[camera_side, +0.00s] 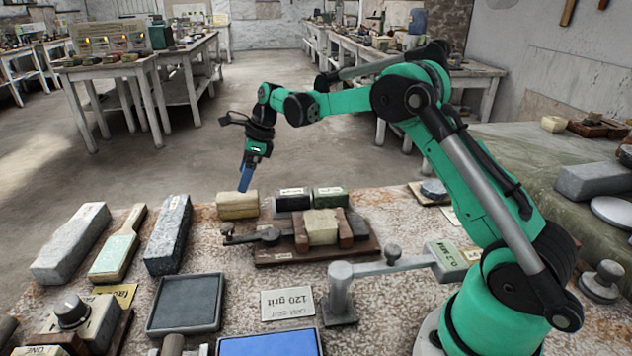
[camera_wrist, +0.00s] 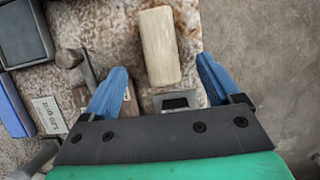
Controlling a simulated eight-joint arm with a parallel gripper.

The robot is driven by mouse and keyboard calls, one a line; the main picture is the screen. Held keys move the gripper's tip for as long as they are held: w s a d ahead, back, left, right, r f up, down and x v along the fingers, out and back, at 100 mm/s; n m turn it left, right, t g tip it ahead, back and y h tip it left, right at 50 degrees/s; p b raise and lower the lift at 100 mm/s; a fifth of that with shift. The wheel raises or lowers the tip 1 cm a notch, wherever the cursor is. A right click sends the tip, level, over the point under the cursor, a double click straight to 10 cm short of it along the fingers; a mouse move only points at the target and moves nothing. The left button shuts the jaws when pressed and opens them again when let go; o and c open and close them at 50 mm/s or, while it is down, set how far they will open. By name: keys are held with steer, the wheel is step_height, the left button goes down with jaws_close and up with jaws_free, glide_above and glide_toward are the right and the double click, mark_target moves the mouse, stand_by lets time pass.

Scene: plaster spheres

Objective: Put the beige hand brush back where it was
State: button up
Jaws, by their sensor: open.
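A beige oblong block that looks like the hand brush (camera_side: 237,207) lies on the speckled tabletop near its far edge. It has a paler, rounded top in the wrist view (camera_wrist: 157,45). My gripper (camera_side: 245,186) points down at the brush, with its blue fingertips at about the height of its top. In the wrist view my gripper (camera_wrist: 161,66) is open, with one finger to each side of the brush's near end and a gap on both sides. The side view does not show clearly whether the fingers reach below the brush's top.
A dark labelled block (camera_side: 292,199) and a green one (camera_side: 330,197) stand right of the brush. A wooden board (camera_side: 285,258) with a clamped block lies in front. A dark stone block (camera_side: 168,236) and a green-and-cream handled tool (camera_side: 117,247) lie left. Bare tabletop shows between them.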

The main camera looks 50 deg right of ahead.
steer(key=s+a+r+n+h, duration=0.1)
steer(key=s+a+r+n, duration=0.1)
steer(key=s+r+n, duration=0.6)
steer(key=s+a+f+n+t+h, duration=0.1)
steer(key=s+a+n+t, duration=0.1)
steer(key=s+n, duration=0.5)
steer(key=s+a+f+n+t+h, duration=0.1)
steer(key=s+a+n+t, duration=0.1)
steer(key=s+n, duration=0.5)
steer(key=shift+a+n, duration=0.65)
steer(key=shift+n, duration=1.85)
